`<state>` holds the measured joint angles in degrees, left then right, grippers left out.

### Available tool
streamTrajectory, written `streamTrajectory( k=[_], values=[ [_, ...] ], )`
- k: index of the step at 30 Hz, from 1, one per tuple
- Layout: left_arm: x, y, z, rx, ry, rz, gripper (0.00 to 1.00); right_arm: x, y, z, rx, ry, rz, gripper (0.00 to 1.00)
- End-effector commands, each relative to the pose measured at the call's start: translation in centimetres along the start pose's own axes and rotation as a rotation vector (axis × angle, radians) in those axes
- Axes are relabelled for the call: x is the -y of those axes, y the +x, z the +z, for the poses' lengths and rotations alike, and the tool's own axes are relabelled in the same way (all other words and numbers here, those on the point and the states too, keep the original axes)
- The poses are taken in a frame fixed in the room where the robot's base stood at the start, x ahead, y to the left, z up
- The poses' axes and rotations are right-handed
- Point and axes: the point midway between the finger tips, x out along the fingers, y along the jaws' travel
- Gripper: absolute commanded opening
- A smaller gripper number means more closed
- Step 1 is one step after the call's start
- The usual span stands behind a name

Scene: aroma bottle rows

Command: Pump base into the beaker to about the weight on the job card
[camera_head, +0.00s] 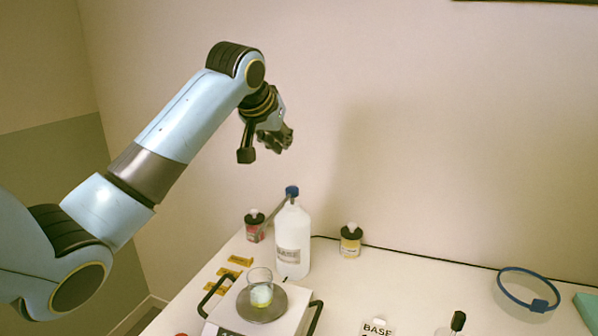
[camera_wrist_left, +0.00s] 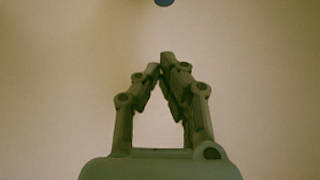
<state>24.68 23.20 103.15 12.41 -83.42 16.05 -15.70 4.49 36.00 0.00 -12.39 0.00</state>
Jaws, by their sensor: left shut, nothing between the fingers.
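The base bottle (camera_head: 293,243) is white with a blue-topped pump (camera_head: 292,192) and stands upright behind the scale; its spout slopes down to the left. A glass beaker (camera_head: 261,283) with something pale and yellowish at its bottom sits on the round pan of the white scale (camera_head: 292,318). My right gripper is out of view.
A red bottle (camera_head: 254,228) stands left of the base bottle, a yellow one (camera_head: 350,242) right. Yellow labels (camera_head: 229,272) lie by the scale, which has black side handles. A blue ring (camera_head: 528,303) and a black-topped dropper (camera_head: 458,321) are at the right.

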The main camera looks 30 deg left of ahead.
Motion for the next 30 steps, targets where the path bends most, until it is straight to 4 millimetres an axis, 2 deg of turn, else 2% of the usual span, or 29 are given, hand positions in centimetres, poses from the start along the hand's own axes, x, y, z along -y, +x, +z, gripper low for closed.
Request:
streamTrajectory(
  k=[6,9,14,20,27,30],
  values=[
    [0.0,0.0,0.0,0.000,0.000,0.000,0.00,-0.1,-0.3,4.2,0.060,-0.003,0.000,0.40],
    [0.0,0.1,0.0,0.000,0.000,0.000,0.00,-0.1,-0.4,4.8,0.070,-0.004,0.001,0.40],
    [-0.1,1.4,0.0,0.002,-0.002,0.002,0.00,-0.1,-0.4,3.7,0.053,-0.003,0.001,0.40],
    [-0.1,5.3,0.1,0.004,-0.002,0.002,0.00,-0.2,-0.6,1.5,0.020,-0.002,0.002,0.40],
    [-0.1,10.3,0.0,0.002,0.000,0.001,0.00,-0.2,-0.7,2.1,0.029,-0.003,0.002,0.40],
    [-0.1,11.3,1.4,0.004,0.001,0.001,0.00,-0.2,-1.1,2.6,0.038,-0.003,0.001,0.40]
  ],
)
